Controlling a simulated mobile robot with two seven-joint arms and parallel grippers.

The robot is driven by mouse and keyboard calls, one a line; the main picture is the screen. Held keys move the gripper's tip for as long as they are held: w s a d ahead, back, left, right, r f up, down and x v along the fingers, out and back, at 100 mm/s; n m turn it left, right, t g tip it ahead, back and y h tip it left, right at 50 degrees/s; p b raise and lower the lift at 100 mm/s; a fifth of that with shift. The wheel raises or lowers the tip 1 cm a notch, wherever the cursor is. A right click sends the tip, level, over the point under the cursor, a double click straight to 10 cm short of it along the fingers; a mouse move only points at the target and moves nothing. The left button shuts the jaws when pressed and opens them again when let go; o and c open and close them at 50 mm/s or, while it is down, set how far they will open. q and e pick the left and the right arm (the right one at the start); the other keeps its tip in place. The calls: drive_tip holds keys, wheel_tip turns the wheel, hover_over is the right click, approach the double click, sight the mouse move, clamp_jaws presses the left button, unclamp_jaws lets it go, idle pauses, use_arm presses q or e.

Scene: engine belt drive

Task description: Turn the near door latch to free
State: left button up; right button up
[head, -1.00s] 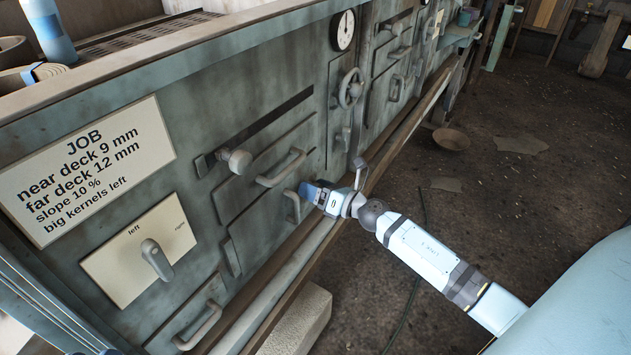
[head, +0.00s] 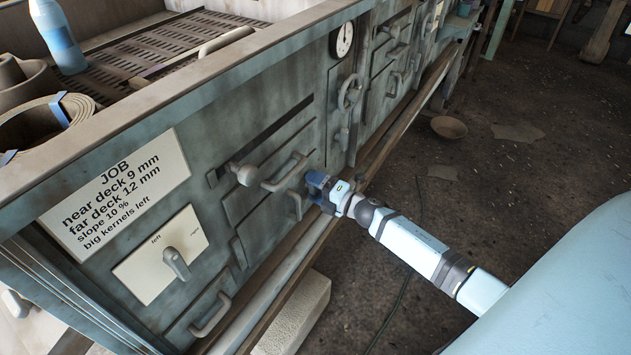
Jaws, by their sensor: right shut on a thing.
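The near door latch (head: 295,206) is a grey bent lever on the front of the blue-grey machine, at the right edge of the near door panel (head: 258,200). Its lower part shows just left of my right gripper and hangs roughly downward. My right gripper (head: 314,184) comes in from the right and is shut on the latch; its dark blue fingers hide the upper part of it. The exact contact is too small to make out. My left gripper is not in view.
A door handle (head: 285,172) and a round knob (head: 246,174) sit left of my gripper. A handwheel (head: 350,90) and a gauge (head: 345,34) are beyond it. A wooden rail (head: 378,157) runs along the machine below. A pale block (head: 293,318) stands on the floor.

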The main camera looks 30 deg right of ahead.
use_arm(q)
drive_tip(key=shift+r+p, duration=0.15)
drive_tip(key=shift+p, duration=0.2)
use_arm(e)
drive_tip(key=shift+m, duration=0.6)
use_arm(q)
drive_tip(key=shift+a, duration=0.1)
use_arm(e)
drive_tip(key=o, duration=0.9)
use_arm(q)
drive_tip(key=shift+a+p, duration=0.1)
drive_tip(key=shift+p, duration=0.65)
use_arm(e)
drive_tip(key=v, duration=1.3)
drive_tip(key=shift+s+d, duration=0.2)
drive_tip(key=shift+s, duration=0.15)
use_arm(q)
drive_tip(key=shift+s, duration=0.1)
